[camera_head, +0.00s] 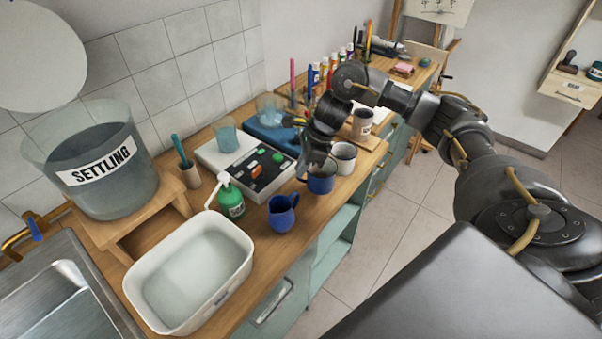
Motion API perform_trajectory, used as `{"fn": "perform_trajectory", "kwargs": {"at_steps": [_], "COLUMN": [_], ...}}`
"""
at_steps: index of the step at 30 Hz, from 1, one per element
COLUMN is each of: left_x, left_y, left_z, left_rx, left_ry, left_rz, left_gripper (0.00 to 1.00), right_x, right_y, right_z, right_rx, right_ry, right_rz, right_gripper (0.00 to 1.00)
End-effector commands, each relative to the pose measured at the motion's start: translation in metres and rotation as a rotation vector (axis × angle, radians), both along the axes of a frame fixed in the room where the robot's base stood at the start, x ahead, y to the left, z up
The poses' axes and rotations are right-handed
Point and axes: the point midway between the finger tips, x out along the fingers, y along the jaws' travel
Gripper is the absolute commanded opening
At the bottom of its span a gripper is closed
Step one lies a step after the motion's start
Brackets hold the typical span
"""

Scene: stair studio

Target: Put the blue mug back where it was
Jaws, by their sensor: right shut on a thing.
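Two blue mugs are on or just above the wooden counter. One blue mug (282,214) stands nearer to me with its handle to the upper right. The other blue mug (321,184) is farther back, under my right gripper (313,168). That gripper points down and is shut on this mug's rim at its left side; its fingertips are partly hidden against the mug. I cannot tell whether this mug touches the counter. My left gripper is not in view.
A white enamel mug (344,160) stands close behind the held mug, near the counter's front edge. A large "SETTLING" tub (104,190) is at left.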

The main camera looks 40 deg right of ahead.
Motion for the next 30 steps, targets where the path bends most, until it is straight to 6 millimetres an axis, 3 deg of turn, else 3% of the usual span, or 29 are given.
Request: {"fn": "perform_trajectory", "kwargs": {"at_steps": [5, 11, 25, 26, 30], "left_x": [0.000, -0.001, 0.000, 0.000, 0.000], "left_y": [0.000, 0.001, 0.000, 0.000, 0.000], "left_z": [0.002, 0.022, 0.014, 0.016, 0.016], "left_rx": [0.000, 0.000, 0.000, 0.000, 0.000], "left_ry": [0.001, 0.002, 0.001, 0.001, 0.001], "left_rz": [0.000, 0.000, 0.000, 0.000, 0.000], "left_gripper": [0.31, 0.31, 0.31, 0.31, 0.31], "right_x": [0.005, 0.004, 0.005, 0.005, 0.005], "right_y": [0.000, 0.000, 0.000, 0.000, 0.000], "right_z": [-0.009, -0.031, -0.042, -0.040, -0.040], "right_rx": [0.002, 0.000, 0.000, 0.000, 0.000], "right_ry": [0.004, 0.003, 0.000, 0.000, 0.000], "right_rz": [-0.001, -0.001, 0.000, 0.000, 0.000], "right_gripper": [0.00, 0.00, 0.00, 0.15, 0.33]}}
